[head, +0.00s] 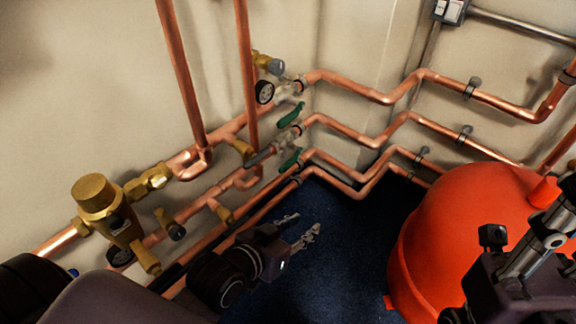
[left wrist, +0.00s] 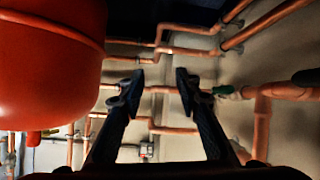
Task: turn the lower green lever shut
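The lower green lever (head: 289,160) hangs at the valve on the lower of two copper runs near the wall corner in the head view. A second green lever (head: 291,115) sits above it. My left gripper (head: 298,227) is open and empty, below and in front of the lower lever and apart from it. In the left wrist view its two dark fingers (left wrist: 160,88) are spread wide with nothing between them. A green lever (left wrist: 223,90) shows just right of the right finger there; I cannot tell which one. Parts of my right arm show at lower right; its fingers are not clear.
A large red tank (head: 445,235) stands to the right of my left gripper. A brass valve body (head: 100,200) and gauges line the left wall. Copper pipes run closely along both walls. Dark blue floor (head: 335,250) lies open between gripper and tank.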

